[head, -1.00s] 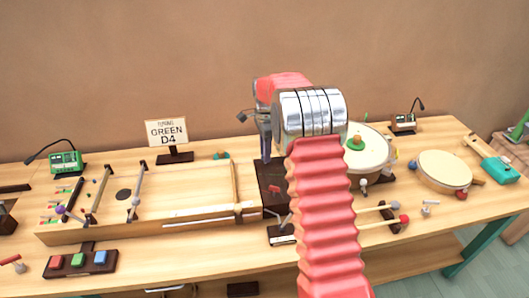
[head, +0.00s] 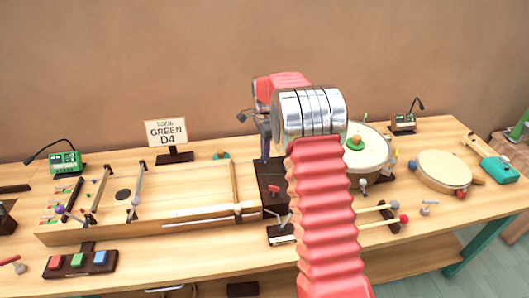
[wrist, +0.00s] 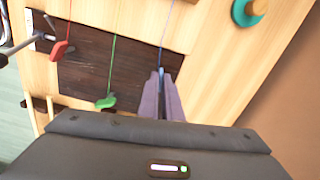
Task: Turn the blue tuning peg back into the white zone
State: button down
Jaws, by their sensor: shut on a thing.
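My gripper (wrist: 162,100) points down at the dark peg block (wrist: 95,62) in the wrist view. Its fingers are shut on the blue tuning peg (wrist: 161,72), at the end of the blue string. Most of this peg is hidden between the fingers. The green peg (wrist: 107,101) and the red peg (wrist: 62,49) sit apart from the fingers, to their left. In the head view, my gripper (head: 265,150) is over the back of the dark block (head: 272,176), partly behind my arm. I cannot make out the white zone in either view.
The long wooden string box (head: 190,190) lies left of the block. A "GREEN D4" sign (head: 166,132) stands behind it. A drum (head: 372,150) and mallets (head: 380,223) are to the right. A teal and orange round object (wrist: 248,10) lies near the gripper.

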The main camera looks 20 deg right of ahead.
jog(key=shift+n, duration=0.3)
jog(key=n, duration=0.3)
jog(key=shift+w, duration=0.1)
jog(key=n, duration=0.3)
jog(key=shift+r+n, duration=0.1)
jog(key=shift+n, duration=0.3)
jog(key=n, duration=0.3)
jog(key=shift+n, duration=0.3)
jog(key=n, duration=0.3)
jog(key=shift+n, duration=0.3)
jog(key=n, duration=0.3)
jog(key=shift+w+n, duration=0.1)
jog(key=shift+n, duration=0.2)
jog(key=n, duration=0.3)
jog(key=shift+n, duration=0.4)
jog(key=n, duration=0.6)
jog(key=shift+r+n, duration=0.1)
jog(key=shift+n, duration=0.3)
